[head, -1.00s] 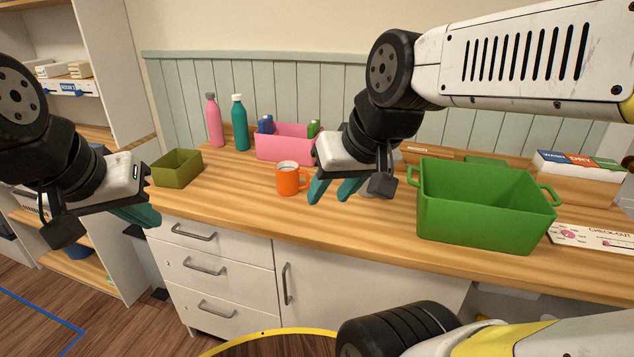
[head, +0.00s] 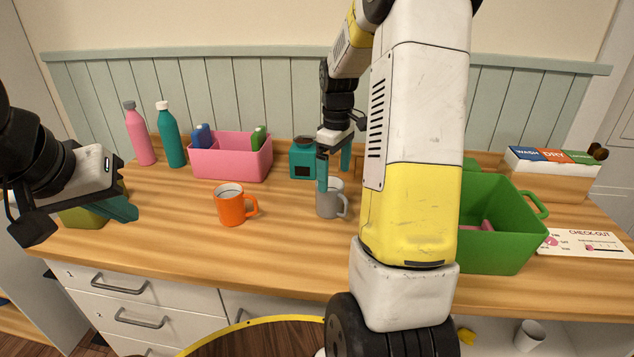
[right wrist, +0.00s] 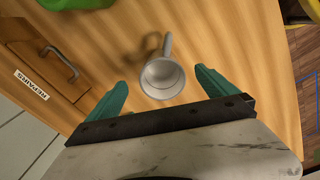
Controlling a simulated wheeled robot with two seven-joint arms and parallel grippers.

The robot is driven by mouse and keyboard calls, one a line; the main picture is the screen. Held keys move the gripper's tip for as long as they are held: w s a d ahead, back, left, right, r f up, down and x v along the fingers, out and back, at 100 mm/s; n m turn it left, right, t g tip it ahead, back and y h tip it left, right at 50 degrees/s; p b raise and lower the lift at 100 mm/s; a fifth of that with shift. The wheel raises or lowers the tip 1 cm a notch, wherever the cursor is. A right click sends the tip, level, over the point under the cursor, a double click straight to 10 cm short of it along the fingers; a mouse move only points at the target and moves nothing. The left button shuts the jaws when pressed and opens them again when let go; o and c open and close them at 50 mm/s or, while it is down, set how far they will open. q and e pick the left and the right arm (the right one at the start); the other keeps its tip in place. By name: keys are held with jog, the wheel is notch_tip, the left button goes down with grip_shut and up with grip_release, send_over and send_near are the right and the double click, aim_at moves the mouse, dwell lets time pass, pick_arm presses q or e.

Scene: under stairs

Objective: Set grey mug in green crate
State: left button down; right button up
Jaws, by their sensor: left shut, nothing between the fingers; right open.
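The grey mug (head: 327,204) stands upright on the wooden counter, its handle to the right. My right gripper (head: 334,168) is open above and just behind it, fingers pointing down. In the right wrist view the mug (right wrist: 162,78) shows from above, empty, between the spread teal fingers (right wrist: 160,88), with its handle pointing away. The green crate (head: 500,240) stands to the right on the counter, partly hidden by my right arm; something pink lies inside. My left gripper (head: 122,208) is shut and empty at the left, by the olive box.
An orange mug (head: 232,207) stands left of the grey mug. Behind are a pink bin (head: 230,160), a teal canister (head: 302,160) and two bottles (head: 170,137). A wooden drawer unit (right wrist: 40,60) is close by. A sign (head: 585,243) lies right of the crate.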

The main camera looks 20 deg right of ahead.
aim_at(331, 195)
jog(key=f, duration=0.8)
jog(key=shift+w+a+f, duration=0.15)
jog(key=shift+w+a, duration=0.15)
jog(key=c, duration=1.8)
